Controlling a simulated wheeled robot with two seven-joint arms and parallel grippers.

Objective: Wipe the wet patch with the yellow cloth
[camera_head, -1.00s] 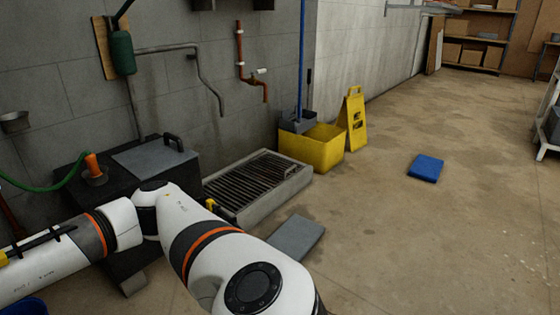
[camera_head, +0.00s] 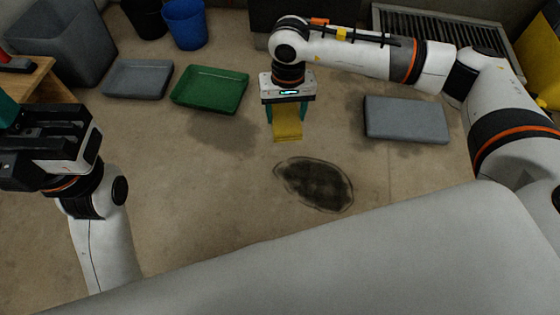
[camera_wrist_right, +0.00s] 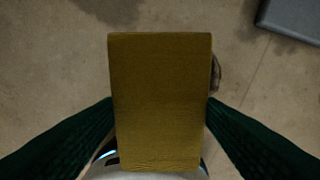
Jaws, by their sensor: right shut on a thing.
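The wet patch (camera_head: 316,184) is a dark oval with a pale rim on the floor, near the middle of the head view. My right gripper (camera_head: 286,112) is shut on the yellow cloth (camera_head: 287,129), which hangs below the fingers above the floor, behind and slightly left of the patch. In the right wrist view the cloth (camera_wrist_right: 160,100) fills the middle between the dark green fingers, and a dark edge of the patch (camera_wrist_right: 217,73) shows beside it. My left gripper (camera_head: 42,150) is at the left edge; its jaw opening is unclear.
A grey slab (camera_head: 406,119) lies right of the cloth. A green tray (camera_head: 210,90) and a grey tray (camera_head: 138,79) lie at the back left. A blue bucket (camera_head: 185,24) and a grey bin (camera_head: 62,42) stand behind them. The floor left of the patch is clear.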

